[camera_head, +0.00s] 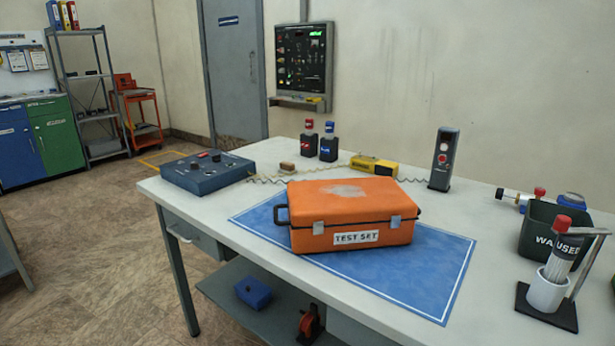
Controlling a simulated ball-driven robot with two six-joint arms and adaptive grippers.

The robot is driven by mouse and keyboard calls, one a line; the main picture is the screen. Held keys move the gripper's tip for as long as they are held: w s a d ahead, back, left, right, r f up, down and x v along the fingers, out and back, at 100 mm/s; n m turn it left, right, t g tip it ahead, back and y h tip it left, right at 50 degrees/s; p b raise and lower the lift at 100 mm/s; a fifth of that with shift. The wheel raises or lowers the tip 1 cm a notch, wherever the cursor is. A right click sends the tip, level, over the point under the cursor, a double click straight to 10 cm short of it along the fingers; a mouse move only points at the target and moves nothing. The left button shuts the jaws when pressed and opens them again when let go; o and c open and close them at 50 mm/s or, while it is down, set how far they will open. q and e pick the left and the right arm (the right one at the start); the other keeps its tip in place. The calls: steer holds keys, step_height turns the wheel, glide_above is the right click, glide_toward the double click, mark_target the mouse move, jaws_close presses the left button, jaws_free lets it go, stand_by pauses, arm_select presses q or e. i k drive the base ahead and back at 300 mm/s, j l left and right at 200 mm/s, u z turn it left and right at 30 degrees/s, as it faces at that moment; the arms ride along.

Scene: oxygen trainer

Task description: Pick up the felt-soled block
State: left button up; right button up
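A small brown block (288,167) with a paler lower part sits on the white workbench (350,294), behind the orange case and right of the blue control box. It looks like the felt-soled block, but its underside is hidden and it is too small to make out felt. Neither of my grippers shows in the head view.
A closed orange TEST SET case (345,212) lies on a blue mat (447,270). Around the block are a blue control box (208,172), two dark bottles (328,148), a yellow device (374,165) and coiled cables. A black upright unit (443,160) and dark bin (545,225) stand right.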

mark_target(287, 167)
steer(key=i+j, duration=0.15)
steer(key=j, duration=0.15)
steer(key=i+j+z, duration=0.1)
steer(key=j, duration=0.25)
steer(key=i+j, duration=0.15)
steer(key=j, duration=0.15)
steer(key=i+j+z, duration=0.1)
steer(key=j, duration=0.25)
